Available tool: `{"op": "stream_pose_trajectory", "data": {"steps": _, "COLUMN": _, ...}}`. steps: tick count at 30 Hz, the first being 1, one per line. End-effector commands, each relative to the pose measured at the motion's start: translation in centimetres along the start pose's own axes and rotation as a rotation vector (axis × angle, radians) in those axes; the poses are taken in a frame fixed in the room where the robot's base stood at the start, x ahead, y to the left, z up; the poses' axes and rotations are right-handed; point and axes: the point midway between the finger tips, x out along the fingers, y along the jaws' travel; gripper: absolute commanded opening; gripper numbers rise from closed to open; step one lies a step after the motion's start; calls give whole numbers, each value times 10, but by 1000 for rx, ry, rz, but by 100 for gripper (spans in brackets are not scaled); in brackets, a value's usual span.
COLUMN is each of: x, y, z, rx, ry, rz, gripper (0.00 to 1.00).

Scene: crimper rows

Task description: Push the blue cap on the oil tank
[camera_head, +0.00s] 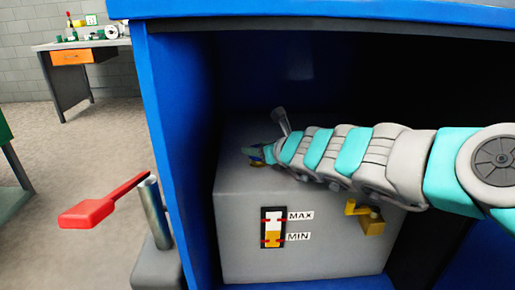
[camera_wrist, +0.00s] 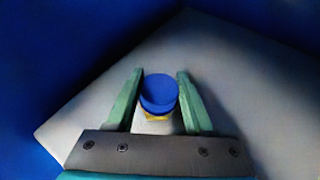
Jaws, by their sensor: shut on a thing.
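The grey oil tank (camera_head: 310,255) stands inside a blue cabinet. Its level gauge (camera_head: 272,227) is marked MAX and MIN on the front face. The round blue cap (camera_wrist: 160,90) sits above a yellow base on the tank top, and is mostly hidden behind my gripper in the head view. My gripper (camera_wrist: 160,73) has its two green fingers on either side of the cap and is shut on it. In the head view, my gripper (camera_head: 256,154) reaches from the right over the tank's top left part.
The blue cabinet (camera_head: 166,130) walls enclose the tank at the left and above. A brass tap (camera_head: 371,220) sticks out of the tank front. A red lever (camera_head: 90,212) stands outside at the left. A workbench (camera_head: 75,50) stands far back.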

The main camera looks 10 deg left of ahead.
Motion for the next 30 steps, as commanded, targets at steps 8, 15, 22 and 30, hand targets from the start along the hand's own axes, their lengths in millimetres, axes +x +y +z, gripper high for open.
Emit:
{"op": "stream_pose_trajectory", "data": {"steps": 8, "x": 3, "y": 0, "z": -7, "rx": 1, "ry": 0, "rz": 0, "gripper": 2}}
{"op": "stream_pose_trajectory", "data": {"steps": 15, "x": 5, "y": 0, "z": -12, "rx": 1, "ry": -1, "rz": 1, "gripper": 2}}
{"op": "stream_pose_trajectory", "data": {"steps": 22, "x": 5, "y": 0, "z": -11, "rx": 0, "ry": 0, "rz": 0, "gripper": 70}}
{"op": "stream_pose_trajectory", "data": {"steps": 30, "x": 5, "y": 0, "z": -11, "rx": 0, "ry": 0, "rz": 0, "gripper": 88}}
